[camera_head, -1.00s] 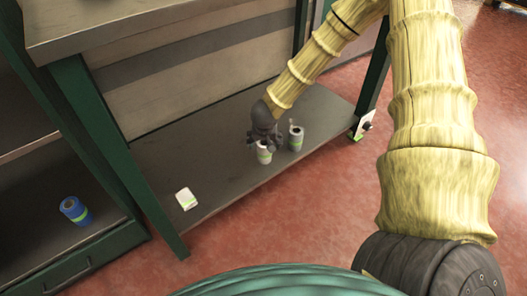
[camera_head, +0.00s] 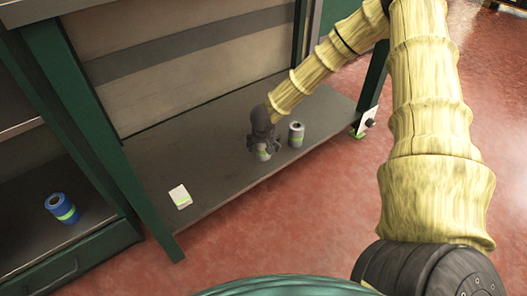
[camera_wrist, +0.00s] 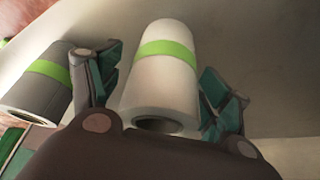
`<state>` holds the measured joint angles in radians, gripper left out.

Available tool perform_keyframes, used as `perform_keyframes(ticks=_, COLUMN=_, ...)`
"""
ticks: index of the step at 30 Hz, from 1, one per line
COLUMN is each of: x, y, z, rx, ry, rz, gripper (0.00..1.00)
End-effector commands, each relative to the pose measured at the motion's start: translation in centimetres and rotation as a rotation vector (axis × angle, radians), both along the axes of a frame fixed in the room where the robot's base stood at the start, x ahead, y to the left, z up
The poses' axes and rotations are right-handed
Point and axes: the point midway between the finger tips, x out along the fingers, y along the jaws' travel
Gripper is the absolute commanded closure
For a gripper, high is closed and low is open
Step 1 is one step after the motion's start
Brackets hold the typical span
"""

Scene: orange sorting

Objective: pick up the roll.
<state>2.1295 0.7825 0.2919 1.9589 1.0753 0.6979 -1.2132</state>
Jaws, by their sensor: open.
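A white roll with a green band (camera_wrist: 166,78) stands between the two open fingers of my gripper (camera_wrist: 158,95) in the wrist view. The fingers are on either side of it, and a dark gap shows on its right side. In the head view my gripper (camera_head: 264,143) is low over the shelf and hides most of the white roll (camera_head: 264,155). A grey roll with a green band (camera_head: 296,134) stands just right of my gripper; it also shows at the left in the wrist view (camera_wrist: 38,88), outside the left finger.
A blue roll (camera_head: 61,206) stands in the dark cabinet at far left. A green post (camera_head: 110,150) separates them. Red floor lies in front.

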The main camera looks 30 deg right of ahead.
Motion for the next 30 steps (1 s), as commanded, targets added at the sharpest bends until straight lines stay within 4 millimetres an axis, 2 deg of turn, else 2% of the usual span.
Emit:
perform_keyframes(ticks=11, x=0.22, y=-0.09, z=-0.43, rx=0.001, ry=-0.001, rz=0.0, gripper=0.22)
perform_keyframes(ticks=19, x=0.21, y=-0.08, z=-0.44, rx=0.001, ry=-0.001, rz=0.0, gripper=0.72)
perform_keyframes(ticks=30, x=0.23, y=-0.07, z=-0.12, rx=0.0, ry=-0.001, rz=0.001, gripper=0.74)
